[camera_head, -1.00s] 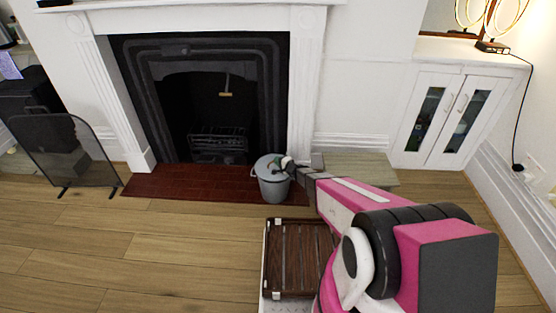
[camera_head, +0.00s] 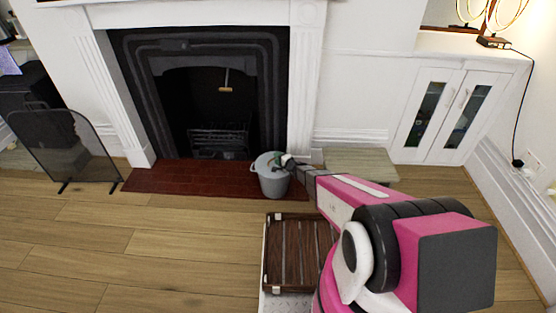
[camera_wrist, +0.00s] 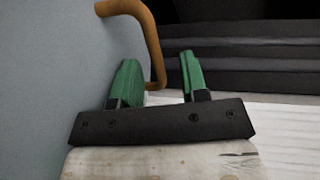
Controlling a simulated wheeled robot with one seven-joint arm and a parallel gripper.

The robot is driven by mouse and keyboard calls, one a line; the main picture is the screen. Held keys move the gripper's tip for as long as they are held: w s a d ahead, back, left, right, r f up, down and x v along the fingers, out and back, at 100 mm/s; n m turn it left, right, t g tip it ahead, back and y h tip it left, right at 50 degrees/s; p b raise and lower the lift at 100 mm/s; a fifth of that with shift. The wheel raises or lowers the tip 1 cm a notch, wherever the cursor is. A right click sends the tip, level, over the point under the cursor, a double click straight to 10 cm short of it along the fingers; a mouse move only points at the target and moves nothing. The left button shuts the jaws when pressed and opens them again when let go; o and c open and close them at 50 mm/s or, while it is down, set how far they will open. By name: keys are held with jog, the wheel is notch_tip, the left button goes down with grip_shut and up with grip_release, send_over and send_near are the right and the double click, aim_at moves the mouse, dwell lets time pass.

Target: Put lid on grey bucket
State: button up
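The grey bucket (camera_head: 272,185) stands upright on the front edge of the red hearth, with a grey lid (camera_head: 264,160) showing flat across its top. In the wrist view a smooth blue-grey surface, which looks like the lid (camera_wrist: 45,80), fills the left side. A curved brown handle (camera_wrist: 148,35) stands out from it. My gripper (camera_wrist: 160,72) has green fingers spread apart, with the handle's bend close to the left finger and a clear gap to the right one. In the head view my gripper (camera_head: 284,160) is at the bucket's top right edge.
The fireplace (camera_head: 215,100) is behind the bucket. A brown slatted tray (camera_head: 295,255) is in front, below my arm. A mesh screen (camera_head: 65,150) stands at left, and a pale slab (camera_head: 360,162) lies right of the hearth. Wooden floor at left is clear.

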jog(key=shift+s+d, duration=0.1)
jog(key=v, duration=1.1)
notch_tip(320, 180, up, 7)
dwell(0.6)
dwell(0.4)
